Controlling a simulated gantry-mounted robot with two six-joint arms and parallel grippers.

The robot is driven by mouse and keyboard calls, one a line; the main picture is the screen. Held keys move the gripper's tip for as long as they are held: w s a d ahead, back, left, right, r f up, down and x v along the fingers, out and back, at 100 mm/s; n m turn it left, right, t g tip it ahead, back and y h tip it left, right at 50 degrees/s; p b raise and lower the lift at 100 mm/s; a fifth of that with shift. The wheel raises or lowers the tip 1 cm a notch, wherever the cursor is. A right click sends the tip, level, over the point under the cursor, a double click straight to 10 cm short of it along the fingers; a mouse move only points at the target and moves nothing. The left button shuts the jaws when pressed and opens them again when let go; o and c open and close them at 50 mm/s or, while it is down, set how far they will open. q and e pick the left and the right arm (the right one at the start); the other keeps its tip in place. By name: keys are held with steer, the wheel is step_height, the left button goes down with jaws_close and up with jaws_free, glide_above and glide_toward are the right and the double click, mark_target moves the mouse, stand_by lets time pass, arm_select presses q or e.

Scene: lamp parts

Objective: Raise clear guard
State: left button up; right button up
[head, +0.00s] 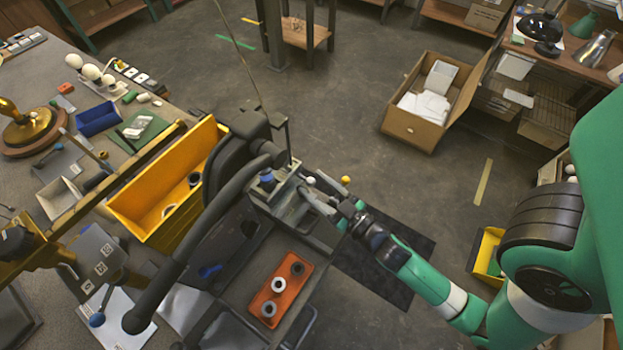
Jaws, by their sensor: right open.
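My right gripper (345,215), on the green arm from the right, is small in view at the right side of a grey and black bench machine (262,190). It is open, with its fingers close to the machine's grey metal parts (315,202); I cannot tell whether they touch. The clear guard is not distinct against the machine, so I cannot tell its edges or whether it is up or down. A white knob (311,181) and a yellow knob (346,180) show near the gripper. My left gripper is not in view.
A yellow bin (160,190) stands left of the machine. An orange block with rings (280,287) lies in front of it. A thick dark curved bar (185,245) crosses the front. An open cardboard box (410,128) is on the floor, which is mostly clear behind.

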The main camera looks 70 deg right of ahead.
steer(key=shift+s, duration=0.1)
steer(key=shift+a, duration=0.1)
jaws_close()
stand_by(1.2)
